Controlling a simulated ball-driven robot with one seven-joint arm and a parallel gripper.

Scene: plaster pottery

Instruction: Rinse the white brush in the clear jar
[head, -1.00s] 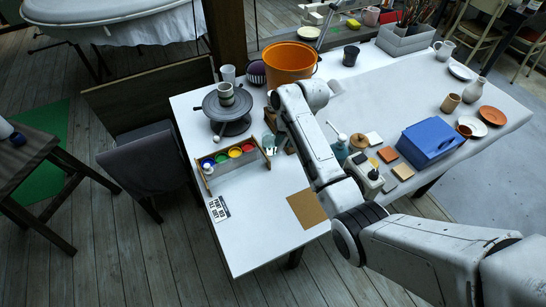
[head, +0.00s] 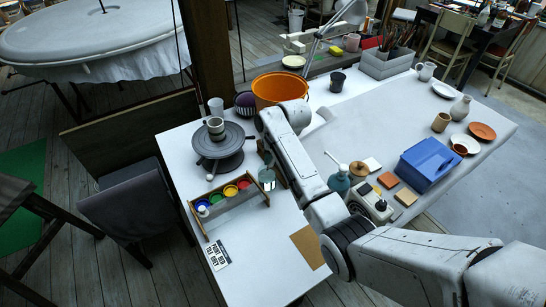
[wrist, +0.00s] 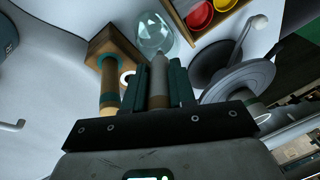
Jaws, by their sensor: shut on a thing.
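I take this to be the white brush. The clear jar (wrist: 153,34) stands on the white table just beyond the brush in the wrist view, and the two look apart. In the head view the jar (head: 267,181) is beside my arm, next to the paint rack. A wooden block (wrist: 112,46) is left of the jar in the wrist view, with a teal-and-wood handle (wrist: 108,84) in front of it. My arm mostly hides the gripper in the head view.
A rack (head: 206,234) with paint pots, red (head: 244,184) and yellow (head: 231,190) among them, lies near the jar. The pottery wheel (head: 218,142) and orange bucket (head: 279,88) stand behind. A teal bottle (head: 339,182) is right of my arm.

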